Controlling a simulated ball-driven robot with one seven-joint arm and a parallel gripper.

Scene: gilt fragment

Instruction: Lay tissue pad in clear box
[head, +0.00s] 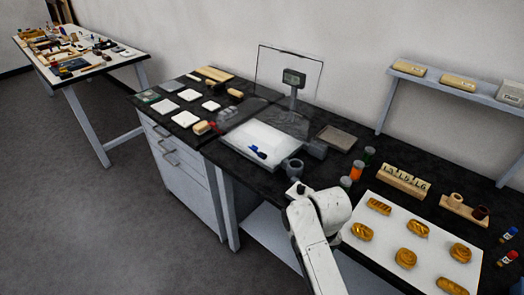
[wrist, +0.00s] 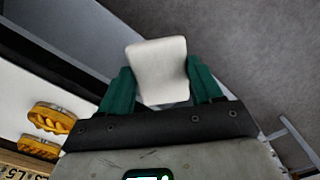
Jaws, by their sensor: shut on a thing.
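My gripper (wrist: 159,82) has green fingers, shut on a white rounded pad, the tissue pad (wrist: 160,68), gripped by its two sides in the wrist view. The pad stands out past the fingertips, with grey floor and a counter edge behind it. In the head view my arm rises in front of the counter; the gripper and pad cannot be made out there. I cannot clearly pick out the clear box; a faint see-through shape (head: 243,108) lies at the back of the counter, behind the white tray.
A display post (head: 294,78) stands behind. Floor is open at left.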

